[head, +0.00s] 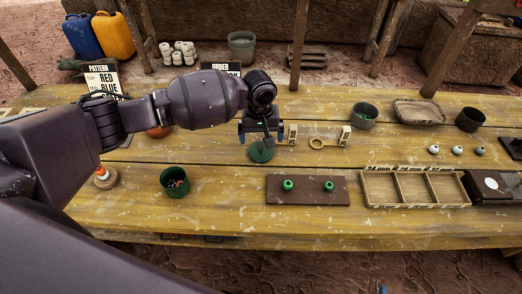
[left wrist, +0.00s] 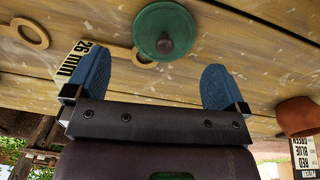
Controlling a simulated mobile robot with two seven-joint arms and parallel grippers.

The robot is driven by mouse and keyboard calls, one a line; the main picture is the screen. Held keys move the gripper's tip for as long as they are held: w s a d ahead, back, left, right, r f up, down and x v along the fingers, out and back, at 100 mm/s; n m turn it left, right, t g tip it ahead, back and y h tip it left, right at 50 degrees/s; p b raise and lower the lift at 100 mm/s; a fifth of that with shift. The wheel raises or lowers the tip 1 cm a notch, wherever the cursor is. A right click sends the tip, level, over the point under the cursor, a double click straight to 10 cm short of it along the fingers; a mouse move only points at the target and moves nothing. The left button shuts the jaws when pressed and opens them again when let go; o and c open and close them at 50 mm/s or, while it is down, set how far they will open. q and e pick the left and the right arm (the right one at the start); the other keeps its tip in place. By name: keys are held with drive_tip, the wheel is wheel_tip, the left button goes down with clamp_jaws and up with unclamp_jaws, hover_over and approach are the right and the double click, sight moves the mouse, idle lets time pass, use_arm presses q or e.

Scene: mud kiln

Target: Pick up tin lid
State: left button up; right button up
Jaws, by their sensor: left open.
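The tin lid (head: 261,153) is a round green disc with a small knob at its middle. It lies flat on the yellow plank table, near the table's middle. In the left wrist view the lid (left wrist: 152,24) is just beyond the fingertips, knob facing the camera. My left gripper (head: 261,134) is open and empty, with its blue fingers spread above and just behind the lid in the head view. The fingers (left wrist: 155,74) also show wide apart in the left wrist view, not touching the lid. My right gripper is not in view.
A wooden ring (head: 317,143) and a small label block (head: 346,133) are right of the lid. A dark board (head: 308,199) with two green knobs lies in front. A green pot (head: 175,189) stands front left, a divided tray (head: 415,205) front right.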

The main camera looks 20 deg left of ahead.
sight(260, 147)
use_arm(q)
drive_tip(key=shift+a+f+b, duration=0.15)
drive_tip(key=shift+f+b, duration=0.35)
drive_tip(key=shift+f, duration=2.15)
drive_tip(key=shift+c, duration=0.2)
drive_tip(key=c, duration=0.7)
